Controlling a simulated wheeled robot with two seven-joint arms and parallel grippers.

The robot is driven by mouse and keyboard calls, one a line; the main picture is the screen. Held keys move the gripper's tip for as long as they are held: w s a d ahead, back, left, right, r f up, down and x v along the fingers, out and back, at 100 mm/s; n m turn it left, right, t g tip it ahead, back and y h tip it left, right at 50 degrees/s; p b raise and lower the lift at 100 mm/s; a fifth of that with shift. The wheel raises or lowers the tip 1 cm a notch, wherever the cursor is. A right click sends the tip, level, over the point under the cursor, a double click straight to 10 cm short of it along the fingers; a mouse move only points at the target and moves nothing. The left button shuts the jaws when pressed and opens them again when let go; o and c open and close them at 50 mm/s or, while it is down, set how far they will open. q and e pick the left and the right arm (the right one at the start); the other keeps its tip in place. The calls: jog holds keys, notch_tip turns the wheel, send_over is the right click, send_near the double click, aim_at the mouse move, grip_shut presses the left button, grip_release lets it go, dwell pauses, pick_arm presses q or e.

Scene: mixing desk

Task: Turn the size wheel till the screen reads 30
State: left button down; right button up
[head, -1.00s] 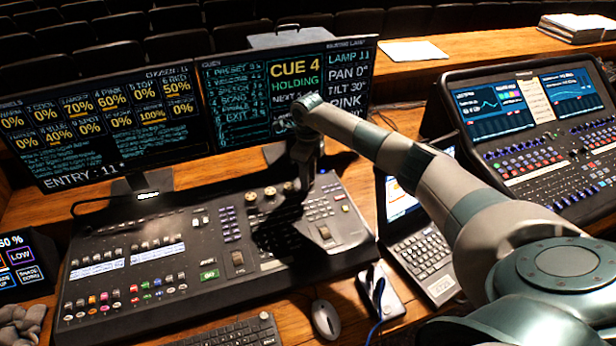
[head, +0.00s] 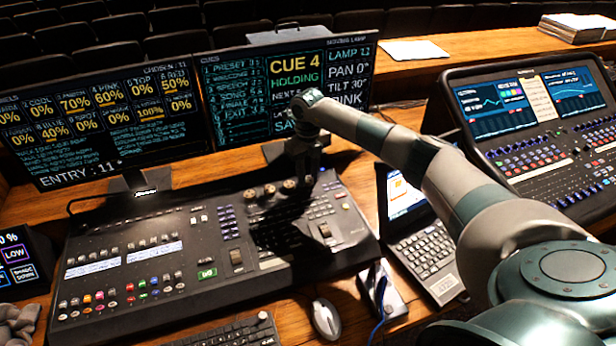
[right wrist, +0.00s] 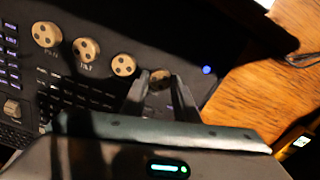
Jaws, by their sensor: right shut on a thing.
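A row of brass wheels sits on the lighting desk (head: 110,288). In the right wrist view three stand free: a left wheel (right wrist: 46,34), a second wheel (right wrist: 86,49) and a third wheel (right wrist: 123,65). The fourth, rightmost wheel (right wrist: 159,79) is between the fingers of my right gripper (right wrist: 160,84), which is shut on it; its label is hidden. In the head view my wrist covers this wheel. The moving-lamp screen (head: 350,72) reads LAMP 11, PAN 0°, TILT 30° and PINK. My arm hides its lower lines, and no size reading shows. My left gripper is not in view.
A laptop (head: 425,255) stands right of the desk, with a second console (head: 530,130) beyond it. A mouse (head: 326,320) and a keyboard (head: 235,333) lie in front. A small touch panel (head: 18,262) is at the far left.

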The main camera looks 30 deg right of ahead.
aim_at(308, 179)
jog(key=shift+m, duration=1)
jog(key=o, duration=1.1)
jog(key=shift+c, duration=0.2)
notch_tip(308, 179, up, 18)
jog(key=b, duration=0.5)
jog(key=shift+f+b, duration=0.25)
jog(key=shift+b, duration=0.1)
